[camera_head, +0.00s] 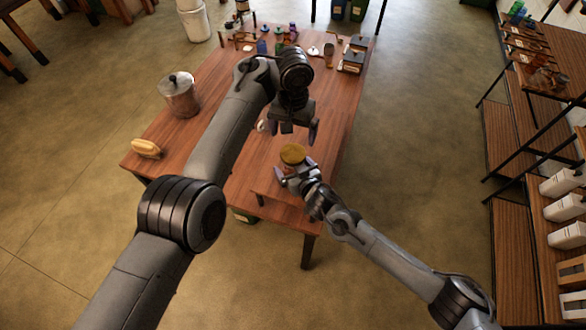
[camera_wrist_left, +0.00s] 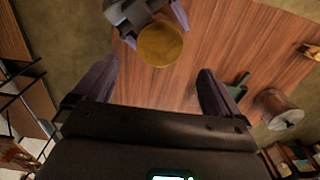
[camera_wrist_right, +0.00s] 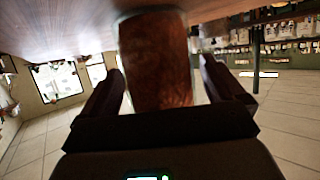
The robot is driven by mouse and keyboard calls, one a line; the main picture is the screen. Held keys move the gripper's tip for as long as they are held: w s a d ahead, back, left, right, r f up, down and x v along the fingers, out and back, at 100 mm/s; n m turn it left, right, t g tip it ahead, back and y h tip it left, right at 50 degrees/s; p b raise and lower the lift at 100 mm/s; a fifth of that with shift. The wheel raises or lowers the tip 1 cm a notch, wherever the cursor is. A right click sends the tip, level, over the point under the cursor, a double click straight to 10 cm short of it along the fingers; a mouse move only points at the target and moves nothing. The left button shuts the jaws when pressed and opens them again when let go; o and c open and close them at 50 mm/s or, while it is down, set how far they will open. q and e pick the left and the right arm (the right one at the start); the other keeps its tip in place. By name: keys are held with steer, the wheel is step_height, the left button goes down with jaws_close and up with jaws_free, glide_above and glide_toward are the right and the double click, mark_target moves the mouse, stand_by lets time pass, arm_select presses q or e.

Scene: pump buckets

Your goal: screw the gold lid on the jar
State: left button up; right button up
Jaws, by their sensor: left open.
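The jar (camera_wrist_right: 160,60) stands on the table, reddish brown and upside down in the right wrist view. The gold lid (camera_head: 292,153) covers its top; how tightly it sits cannot be told. In the left wrist view the lid (camera_wrist_left: 160,44) is a round gold disc. My left gripper (camera_head: 293,129) is open and empty, above and beyond the jar in the head view, with the lid ahead of its fingers. My right gripper (camera_head: 295,168) has its fingers on both sides of the jar; whether both press on it is unclear.
The wooden table (camera_head: 225,90) bears a metal pot with a lid (camera_head: 178,96), a bread-like item (camera_head: 146,148) and several small items at its far end. A shelf rack (camera_head: 510,120) stands at the right. The table around the jar is mostly clear.

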steer(key=c, duration=1.4)
jaws_close()
arm_select(q)
step_height(320, 180, up, 4)
steer(key=w+a+f+n, duration=0.1)
steer(key=w+n, duration=0.1)
steer(key=n, duration=1)
steer(key=shift+s+d+f+n, duration=0.15)
steer(key=shift+s+f+n, duration=0.15)
steer(key=shift+f, duration=0.2)
steer(key=shift+s+d+f+n, duration=0.2)
steer(key=shift+s+f, duration=0.15)
steer(key=shift+f, duration=0.15)
steer(key=shift+s+d+f+n, duration=0.2)
steer(key=shift+s+f, duration=0.15)
steer(key=shift+f, duration=0.15)
